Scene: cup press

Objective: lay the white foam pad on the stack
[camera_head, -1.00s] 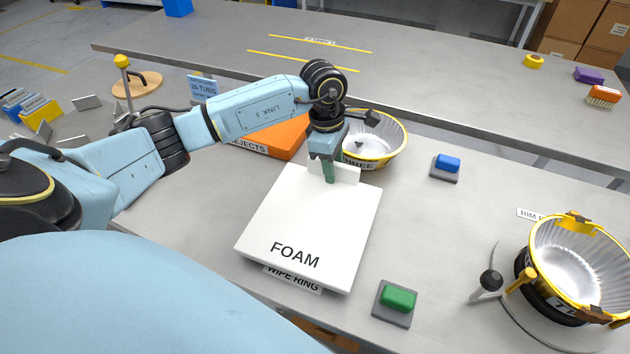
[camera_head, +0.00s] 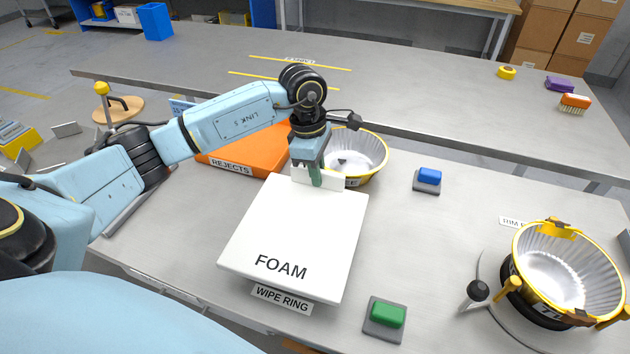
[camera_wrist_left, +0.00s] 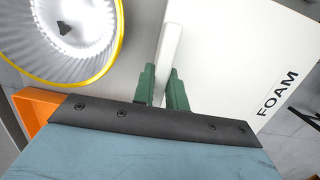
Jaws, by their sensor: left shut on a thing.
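The white foam pad (camera_head: 297,235) is a flat slab marked FOAM, with an upright white tab at its far edge. My left gripper (camera_head: 316,178) is shut on that tab, and its green fingers pinch it from both sides. The pad (camera_wrist_left: 235,50) and the fingers (camera_wrist_left: 163,90) also show in the left wrist view. The pad is over the near table, just behind the WIPE RING label (camera_head: 282,299); I cannot tell whether it touches anything below. What lies under it is hidden. I cannot identify a stack for certain. My right gripper is not in view.
A ribbed, yellow-rimmed tub (camera_head: 362,158) stands behind the pad, close to my gripper. An orange REJECTS tray (camera_head: 245,150) is to its left. A green button (camera_head: 387,315) and a blue button (camera_head: 429,177) are to the right. Another yellow-rimmed tub (camera_head: 567,275) sits in a fixture.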

